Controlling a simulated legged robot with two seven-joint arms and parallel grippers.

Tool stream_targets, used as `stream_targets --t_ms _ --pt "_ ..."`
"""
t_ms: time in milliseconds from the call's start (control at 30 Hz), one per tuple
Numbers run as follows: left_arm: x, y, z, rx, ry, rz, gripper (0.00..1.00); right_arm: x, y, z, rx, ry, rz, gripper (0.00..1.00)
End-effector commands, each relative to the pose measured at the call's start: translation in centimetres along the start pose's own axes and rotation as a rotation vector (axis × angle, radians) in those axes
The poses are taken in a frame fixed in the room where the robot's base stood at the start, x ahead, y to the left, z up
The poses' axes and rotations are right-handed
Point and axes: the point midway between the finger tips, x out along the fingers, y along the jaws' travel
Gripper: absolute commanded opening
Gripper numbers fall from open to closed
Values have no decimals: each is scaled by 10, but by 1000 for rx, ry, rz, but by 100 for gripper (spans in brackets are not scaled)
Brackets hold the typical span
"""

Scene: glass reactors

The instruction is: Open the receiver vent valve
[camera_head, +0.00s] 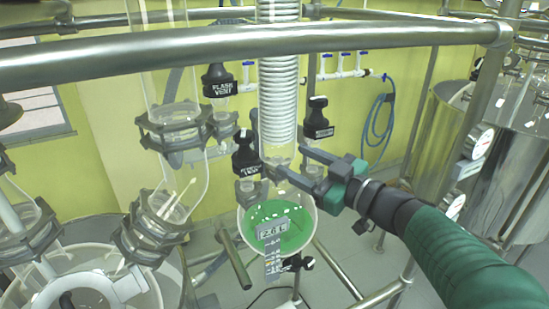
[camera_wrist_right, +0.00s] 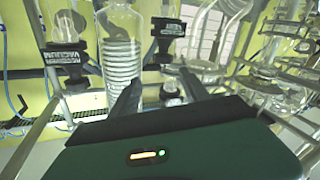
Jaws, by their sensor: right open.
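The receiver vent valve (camera_head: 246,155) is a black labelled knob on a glass neck beside the receiver flask (camera_head: 297,232), which holds green liquid. Its label is hard to read in the head view. In the right wrist view the vent knob (camera_wrist_right: 168,30) shows ahead of and above the fingertips, roughly between them in the picture. My right gripper (camera_head: 285,160) reaches in from the right, its two fingers apart, just right of the knob; no grip on it shows. The open fingers also show in the right wrist view (camera_wrist_right: 160,76). My left gripper is not in view.
The receiver vacuum valve (camera_head: 318,120) stands to the right, and the flask vent valve (camera_head: 220,82) higher left. A glass coil column (camera_head: 279,95) rises between them. A metal rail (camera_head: 260,38) crosses in front. Clamped glassware (camera_head: 160,220) is at left, steel tanks (camera_head: 440,130) at right.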

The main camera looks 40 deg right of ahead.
Motion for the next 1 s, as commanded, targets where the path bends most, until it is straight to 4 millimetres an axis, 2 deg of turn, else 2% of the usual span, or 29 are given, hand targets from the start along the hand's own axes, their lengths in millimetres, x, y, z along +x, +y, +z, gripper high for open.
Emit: stream_targets --t_ms 33,167,200,400,500,600,733,1000 --pt "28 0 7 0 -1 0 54 -2 0 14 -196 5 7 54" --pt "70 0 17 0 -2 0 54 -4 4 15 -882 11 18 54" --pt "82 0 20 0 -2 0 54 -5 4 14 -1100 11 19 54" --pt "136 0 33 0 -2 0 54 -7 -2 10 -2147 -3 13 54" --pt "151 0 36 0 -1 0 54 -7 -6 6 -2530 -7 -1 54" --pt "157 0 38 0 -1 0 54 -6 -8 2 -2752 -7 -10 54" --pt "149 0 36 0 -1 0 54 -3 -8 -6 -2835 -2 -12 54" --pt "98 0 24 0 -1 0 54 20 -6 -16 -2825 7 -8 54"
